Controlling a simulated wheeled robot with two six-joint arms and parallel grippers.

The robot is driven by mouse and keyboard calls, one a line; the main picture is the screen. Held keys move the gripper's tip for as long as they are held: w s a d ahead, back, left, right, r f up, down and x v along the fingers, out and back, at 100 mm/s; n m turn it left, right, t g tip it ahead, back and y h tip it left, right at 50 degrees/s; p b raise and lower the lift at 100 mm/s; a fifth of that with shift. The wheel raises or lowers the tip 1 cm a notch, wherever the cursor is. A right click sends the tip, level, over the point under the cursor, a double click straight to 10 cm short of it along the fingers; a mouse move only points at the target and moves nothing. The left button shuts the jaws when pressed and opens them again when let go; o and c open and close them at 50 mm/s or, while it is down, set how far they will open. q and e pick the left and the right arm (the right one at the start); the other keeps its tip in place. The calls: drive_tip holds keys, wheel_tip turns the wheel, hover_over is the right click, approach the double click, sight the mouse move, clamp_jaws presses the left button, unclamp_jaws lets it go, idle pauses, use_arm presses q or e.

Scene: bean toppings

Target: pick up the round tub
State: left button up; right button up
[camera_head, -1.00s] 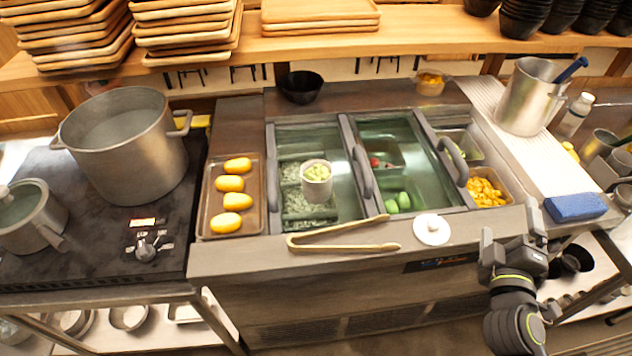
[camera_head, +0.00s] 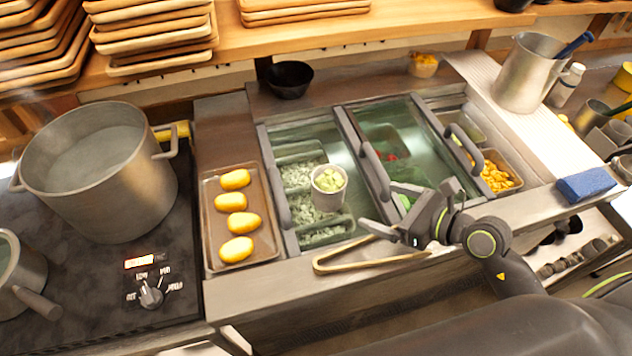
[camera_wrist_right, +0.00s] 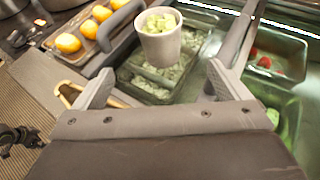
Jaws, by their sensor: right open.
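The round tub (camera_head: 329,190) is a small white cup filled with pale green pieces. It stands upright over the left part of the sunken cold counter. It also shows at the top of the right wrist view (camera_wrist_right: 160,47). My right gripper (camera_head: 378,207) is open and empty, to the right of the tub and apart from it in the head view. In the right wrist view its two fingers (camera_wrist_right: 160,78) are spread wide, with the tub ahead, between their directions. My left gripper does not show in the head view.
Wooden tongs (camera_head: 365,260) lie on the counter's front ledge, just below my right gripper. A tray (camera_head: 210,255) of yellow items is left of the tub. Raised handles (camera_head: 373,165) stand to its right. A large pot (camera_head: 95,175) stands on the stove.

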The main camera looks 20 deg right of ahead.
sight(343, 191)
drive_tip(key=p+x, duration=0.2)
drive_tip(key=x, duration=0.8)
drive_tip(key=shift+w+a+p, duration=0.1)
drive_tip(key=shift+a+p, duration=0.05)
drive_tip(key=shift+p, duration=0.15)
drive_tip(key=shift+w+a+f, duration=0.15)
drive_tip(key=shift+w+a, duration=0.1)
drive_tip(key=shift+w, duration=0.1)
drive_tip(key=shift+w+a+f+p, duration=0.1)
drive_tip(key=shift+w+a+p, duration=0.2)
drive_tip(key=shift+w+p, duration=0.15)
drive_tip(key=p+x, duration=0.1)
drive_tip(key=x, duration=0.2)
drive_tip(key=shift+w+a+f, duration=0.25)
drive_tip(key=shift+w+f, duration=0.05)
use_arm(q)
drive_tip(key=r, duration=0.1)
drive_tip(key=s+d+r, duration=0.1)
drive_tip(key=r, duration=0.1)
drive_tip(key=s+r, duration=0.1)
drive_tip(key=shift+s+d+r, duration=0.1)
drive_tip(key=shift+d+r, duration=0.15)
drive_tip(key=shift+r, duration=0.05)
